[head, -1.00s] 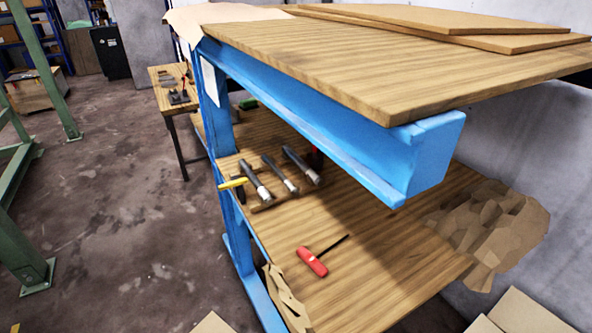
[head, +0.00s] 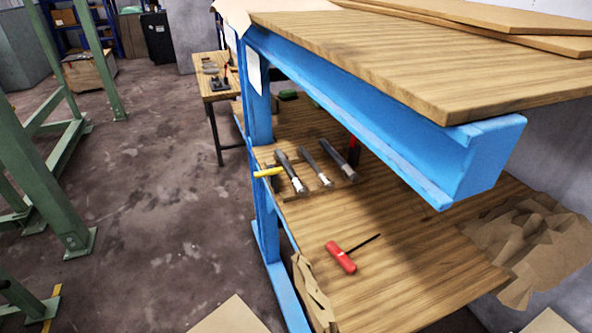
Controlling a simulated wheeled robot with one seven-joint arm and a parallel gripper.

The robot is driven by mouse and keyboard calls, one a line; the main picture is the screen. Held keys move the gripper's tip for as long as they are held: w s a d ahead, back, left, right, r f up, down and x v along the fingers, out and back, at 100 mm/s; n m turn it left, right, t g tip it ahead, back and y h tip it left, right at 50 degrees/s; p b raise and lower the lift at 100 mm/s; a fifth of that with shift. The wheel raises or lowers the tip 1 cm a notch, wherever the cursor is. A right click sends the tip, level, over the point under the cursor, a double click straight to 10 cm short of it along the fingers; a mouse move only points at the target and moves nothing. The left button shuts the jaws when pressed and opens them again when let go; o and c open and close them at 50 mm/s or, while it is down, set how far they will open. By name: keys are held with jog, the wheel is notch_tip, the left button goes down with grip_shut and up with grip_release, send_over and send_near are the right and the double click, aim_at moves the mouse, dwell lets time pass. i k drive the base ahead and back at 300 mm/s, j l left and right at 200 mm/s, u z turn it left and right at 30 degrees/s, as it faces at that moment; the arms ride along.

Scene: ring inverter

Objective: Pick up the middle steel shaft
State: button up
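Three steel shafts lie side by side on the wooden lower shelf of a blue-framed bench in the head view. The shafts stand apart from one another. My gripper is not in view.
A yellow-handled tool (head: 268,172) lies left of the shafts by a blue post. A red-handled tool (head: 341,257) lies nearer on the lower shelf (head: 400,285). The blue beam (head: 400,105) and wooden top (head: 400,65) overhang the shelf. Open floor (head: 150,210) lies left.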

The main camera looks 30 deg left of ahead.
aim_at(298, 186)
jog(key=i+j, duration=0.2)
jog(key=j, duration=0.4)
jog(key=i+j+u, duration=0.1)
jog(key=j, duration=0.55)
jog(key=i+j, duration=0.3)
jog(key=j, duration=0.3)
jog(key=i+j+u, duration=0.1)
jog(key=j, duration=0.5)
jog(key=i+j, duration=0.35)
jog(key=j, duration=0.2)
jog(key=i+j+u, duration=0.1)
jog(key=i+j, duration=0.15)
jog(key=j, duration=0.35)
jog(key=i+j, duration=0.25)
jog(key=j, duration=0.3)
jog(key=i+j+u, duration=0.1)
jog(key=i+j, duration=0.15)
jog(key=j, duration=0.3)
jog(key=l, duration=0.35)
jog(key=k+l, duration=0.1)
jog(key=l, duration=0.25)
